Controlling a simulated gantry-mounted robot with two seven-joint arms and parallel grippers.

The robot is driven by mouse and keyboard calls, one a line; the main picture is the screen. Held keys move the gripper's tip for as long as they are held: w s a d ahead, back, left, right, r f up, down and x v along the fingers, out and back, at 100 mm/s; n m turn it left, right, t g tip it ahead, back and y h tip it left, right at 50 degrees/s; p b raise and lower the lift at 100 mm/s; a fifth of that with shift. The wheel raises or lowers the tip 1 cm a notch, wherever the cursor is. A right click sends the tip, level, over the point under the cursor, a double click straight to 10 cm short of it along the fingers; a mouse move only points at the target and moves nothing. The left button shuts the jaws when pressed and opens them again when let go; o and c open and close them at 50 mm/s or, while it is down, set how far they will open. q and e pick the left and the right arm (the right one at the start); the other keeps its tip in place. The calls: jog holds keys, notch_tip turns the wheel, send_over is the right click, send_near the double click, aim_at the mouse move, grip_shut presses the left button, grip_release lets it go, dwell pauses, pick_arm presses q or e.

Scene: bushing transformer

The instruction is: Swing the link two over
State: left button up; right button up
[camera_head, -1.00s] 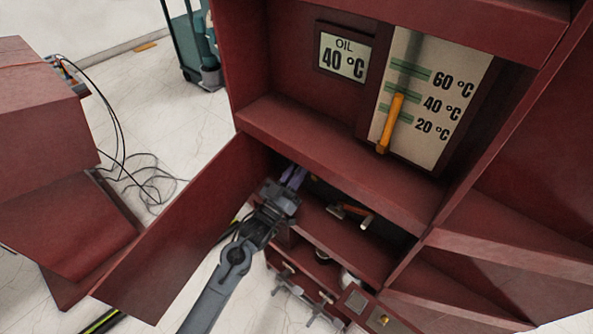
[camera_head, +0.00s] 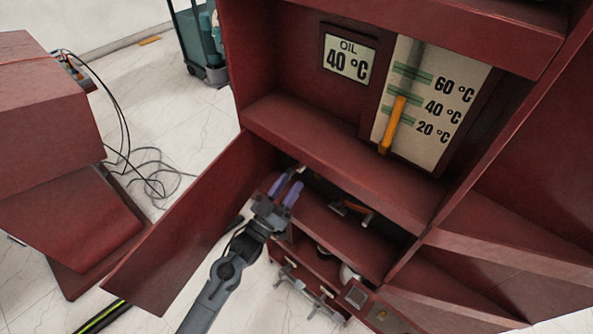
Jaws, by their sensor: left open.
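My left gripper (camera_head: 287,187) is at the mouth of the low compartment in the dark red cabinet, beside the hinged door (camera_head: 195,235). Its two purple fingers are apart, with nothing visible between them. To its right, inside the compartment, is a small orange-brown bar with metal ends (camera_head: 352,209), which may be the link. It is small and partly in shadow, so I cannot tell which posts it joins. The gripper is apart from it. My right gripper is not in view.
Above are an oil display reading 40 °C (camera_head: 347,62) and a scale with a yellow pointer (camera_head: 394,125) near 40 °C. Below the compartment are T-shaped handles (camera_head: 305,285). A red housing (camera_head: 45,120) with black cables (camera_head: 150,170) stands left.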

pick_arm(q)
jog(key=shift+p+v, duration=0.5)
jog(key=shift+v, duration=2.1)
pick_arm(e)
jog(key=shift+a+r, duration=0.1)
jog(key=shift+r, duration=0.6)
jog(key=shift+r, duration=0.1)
